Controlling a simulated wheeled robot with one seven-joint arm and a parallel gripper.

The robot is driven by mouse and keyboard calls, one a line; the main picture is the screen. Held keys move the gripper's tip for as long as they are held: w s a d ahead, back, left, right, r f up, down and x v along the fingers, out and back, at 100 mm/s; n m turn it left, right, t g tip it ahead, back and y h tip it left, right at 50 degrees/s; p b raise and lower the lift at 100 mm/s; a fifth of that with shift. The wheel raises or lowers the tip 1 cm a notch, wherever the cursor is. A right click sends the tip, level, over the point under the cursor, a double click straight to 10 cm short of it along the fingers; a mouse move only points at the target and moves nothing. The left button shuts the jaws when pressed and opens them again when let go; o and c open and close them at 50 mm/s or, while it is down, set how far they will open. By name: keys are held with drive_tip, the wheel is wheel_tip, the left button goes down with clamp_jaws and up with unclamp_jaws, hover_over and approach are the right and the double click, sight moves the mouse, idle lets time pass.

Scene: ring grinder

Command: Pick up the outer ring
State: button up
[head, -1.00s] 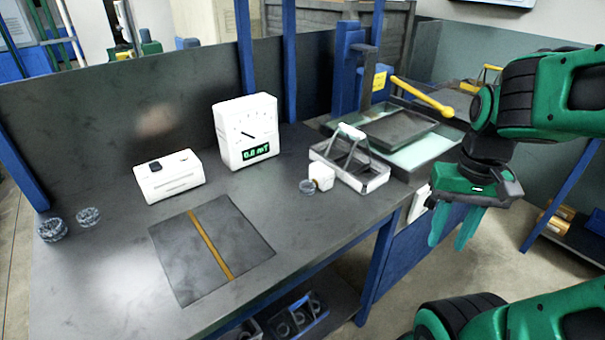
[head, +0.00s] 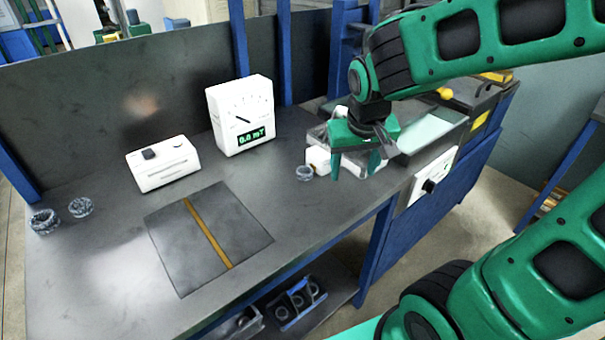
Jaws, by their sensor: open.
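A small grey ring (head: 305,173) lies on the workbench (head: 100,290), in front of a white block (head: 317,157). Two more dark, mottled ring shapes lie at the bench's far left: a larger one (head: 43,222) and a smaller one (head: 81,207). I cannot tell for sure which of these is the outer ring. My gripper (head: 355,175) points down with its green fingers apart and empty. It is to the right of the small grey ring, in front of the white-framed tray, and hides part of that tray.
A white gauge with a dial (head: 242,115) and a white box (head: 163,164) stand at the back. A dark mat (head: 168,238) with a yellow strip lies in the middle. A bin with rings (head: 300,301) sits on the shelf below. The bench's front left is clear.

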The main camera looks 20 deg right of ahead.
drive_tip(key=w+a+f+m+h, duration=0.1)
drive_tip(key=w+a, duration=0.1)
drive_tip(key=w+a+f+m+h, duration=0.1)
drive_tip(key=w+a+m+h, duration=0.1)
drive_tip(key=w, duration=0.1)
drive_tip(key=w+a+f+m+h, duration=0.1)
drive_tip(key=w+a, duration=0.1)
drive_tip(key=shift+w+a+f+m+h, duration=0.1)
drive_tip(key=shift+w+f+m+h, duration=0.15)
drive_tip(key=shift+f+m+h, duration=0.15)
drive_tip(key=a+m+h, duration=0.1)
drive_tip(key=a, duration=0.1)
drive_tip(key=a+m+t+h, duration=0.1)
drive_tip(key=a, duration=0.2)
drive_tip(key=w+a+m+t+h, duration=0.1)
drive_tip(key=a+m, duration=0.1)
drive_tip(key=a, duration=0.1)
drive_tip(key=shift+a+h, duration=0.25)
drive_tip(key=shift+h, duration=0.15)
drive_tip(key=shift+s+a+m+t, duration=0.1)
drive_tip(key=shift+a+m+t, duration=0.2)
drive_tip(key=shift+a+m, duration=0.1)
approach(309, 169)
drive_tip(key=shift+d+f, duration=0.3)
drive_tip(key=shift+f, duration=0.3)
drive_tip(key=shift+w+x, duration=0.25)
drive_tip(key=shift+x, duration=2.35)
drive_tip(key=shift+a+r, duration=0.1)
drive_tip(key=c, duration=1.2)
